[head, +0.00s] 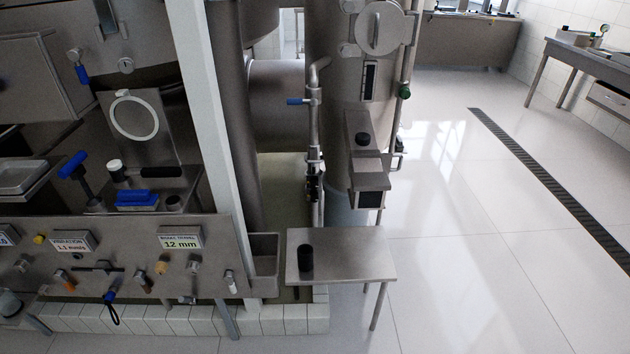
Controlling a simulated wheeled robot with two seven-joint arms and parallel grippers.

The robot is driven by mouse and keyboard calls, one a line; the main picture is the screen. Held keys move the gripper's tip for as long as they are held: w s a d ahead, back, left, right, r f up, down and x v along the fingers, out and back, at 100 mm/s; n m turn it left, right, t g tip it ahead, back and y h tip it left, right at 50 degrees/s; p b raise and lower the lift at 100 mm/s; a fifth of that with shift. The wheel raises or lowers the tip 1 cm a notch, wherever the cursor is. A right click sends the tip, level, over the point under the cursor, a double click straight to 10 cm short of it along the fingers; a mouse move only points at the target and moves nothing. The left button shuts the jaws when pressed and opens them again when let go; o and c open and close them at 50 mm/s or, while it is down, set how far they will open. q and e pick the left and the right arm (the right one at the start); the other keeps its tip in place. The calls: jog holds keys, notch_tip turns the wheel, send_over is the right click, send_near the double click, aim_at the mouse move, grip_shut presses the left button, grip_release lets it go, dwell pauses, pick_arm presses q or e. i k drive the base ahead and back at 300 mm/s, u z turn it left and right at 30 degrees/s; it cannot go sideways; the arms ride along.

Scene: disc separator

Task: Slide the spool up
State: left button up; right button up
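I cannot tell for certain which part is the spool. A small black cylinder (305,258) stands upright on a small steel table (345,248) at the lower middle of the head view. A steel control panel (130,262) at the lower left carries several small knobs and levers, including an orange-handled one (65,279) and a blue-handled one with a black loop (111,300). Neither of my grippers shows in the head view.
A display reading 12 mm (181,238) and a vibration display (74,242) top the panel. A pale post (208,120) rises beside it. Steel vessels and a pipe with a blue handle (298,101) stand behind. The tiled floor (460,230) at right is clear, with a drain grate (550,185).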

aim_at(314, 162)
jog(key=u, duration=0.85)
jog(key=i, duration=1.3)
jog(key=z, duration=0.4)
